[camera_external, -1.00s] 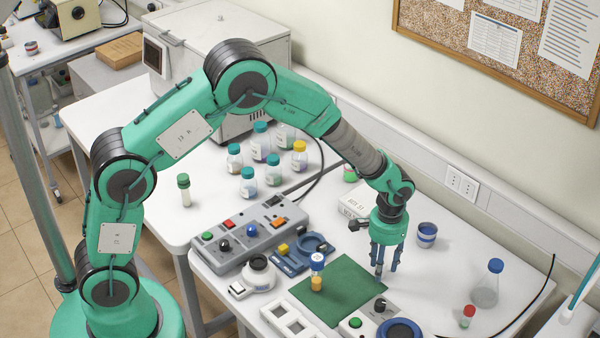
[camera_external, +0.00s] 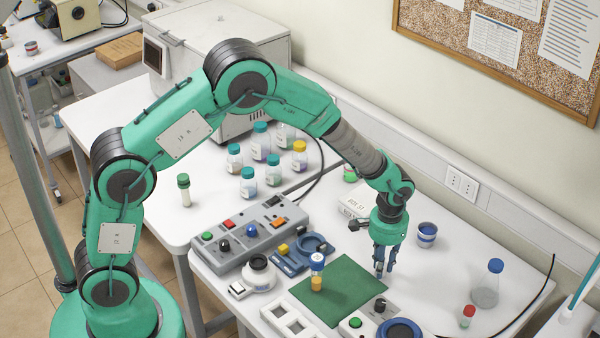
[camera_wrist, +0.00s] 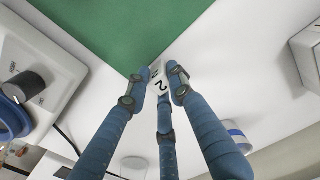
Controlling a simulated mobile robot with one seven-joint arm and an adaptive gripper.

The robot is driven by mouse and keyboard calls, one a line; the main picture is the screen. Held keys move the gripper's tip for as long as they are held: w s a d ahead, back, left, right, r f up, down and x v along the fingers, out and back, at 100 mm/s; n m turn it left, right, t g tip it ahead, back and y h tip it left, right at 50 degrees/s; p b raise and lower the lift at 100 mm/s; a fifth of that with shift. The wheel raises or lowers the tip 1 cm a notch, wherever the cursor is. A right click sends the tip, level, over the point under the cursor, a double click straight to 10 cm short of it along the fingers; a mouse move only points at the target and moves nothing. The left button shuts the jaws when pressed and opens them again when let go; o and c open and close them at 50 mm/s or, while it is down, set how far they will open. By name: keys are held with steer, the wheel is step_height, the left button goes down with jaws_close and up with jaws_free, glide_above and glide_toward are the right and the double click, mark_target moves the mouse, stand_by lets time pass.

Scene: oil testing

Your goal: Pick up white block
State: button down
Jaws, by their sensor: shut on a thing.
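In the wrist view a small white block (camera_wrist: 158,75) with a dark mark like a "2" sits between the fingertips. It is near the corner of the green mat (camera_wrist: 105,30). My gripper (camera_external: 386,266) reaches down to the white table just right of the green mat (camera_external: 345,290) in the external view. Its blue fingers, also in the wrist view (camera_wrist: 160,84), are shut on the block. The fingers hide most of the block in the external view. I cannot tell whether it touches the table.
A blue-banded cup (camera_external: 427,235) stands right of my gripper. A labelled white box (camera_external: 357,204) lies behind it. A yellow vial (camera_external: 317,272) stands on the mat. A control with a black knob (camera_external: 381,305) is in front. A flask (camera_external: 487,285) stands farther right.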

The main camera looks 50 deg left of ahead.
steer(key=shift+r, duration=0.1)
step_height(320, 180, up, 10)
steer(key=shift+f+p, duration=0.1)
steer(key=shift+p, duration=0.4)
